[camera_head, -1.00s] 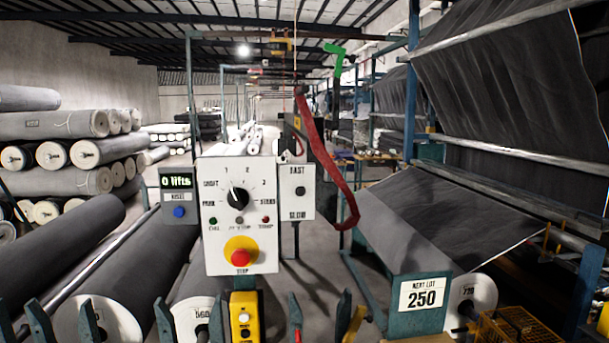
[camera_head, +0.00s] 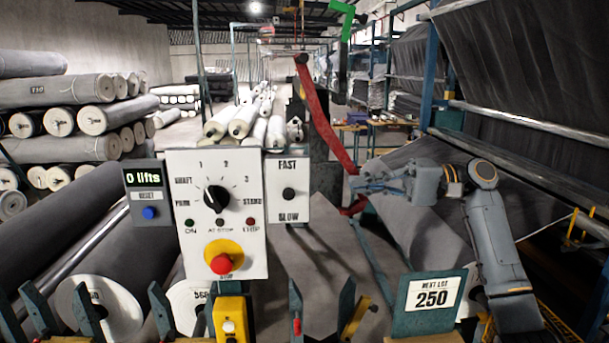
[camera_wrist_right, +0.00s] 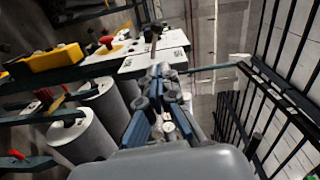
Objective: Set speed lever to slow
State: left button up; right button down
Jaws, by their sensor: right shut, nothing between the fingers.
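The speed lever (camera_head: 289,193) shows as a round black knob on a white panel (camera_head: 300,206), between the words FAST above and SLOW below. It sits about midway; its exact tilt I cannot tell. In the wrist view the lever (camera_wrist_right: 153,36) sticks out from the panel, just beyond the fingers. My right gripper (camera_head: 358,186) is shut and empty, to the right of the panel and apart from the knob in the head view. It also fills the middle of the wrist view (camera_wrist_right: 160,72). My left gripper is not in view.
Left of the lever is a white control box (camera_head: 216,228) with a black dial and a red stop button (camera_head: 221,263). A "NEXT LOT 250" sign (camera_head: 432,301) stands at lower right. Grey rolls (camera_head: 70,230) lie left.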

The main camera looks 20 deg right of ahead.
aim_at(308, 185)
jog(key=shift+s+a+r, duration=0.15)
jog(key=shift+s+r, duration=0.15)
jog(key=p+x, duration=0.5)
jog(key=x, duration=0.5)
jog(key=shift+p, duration=0.4)
jog(key=shift+f, duration=0.1)
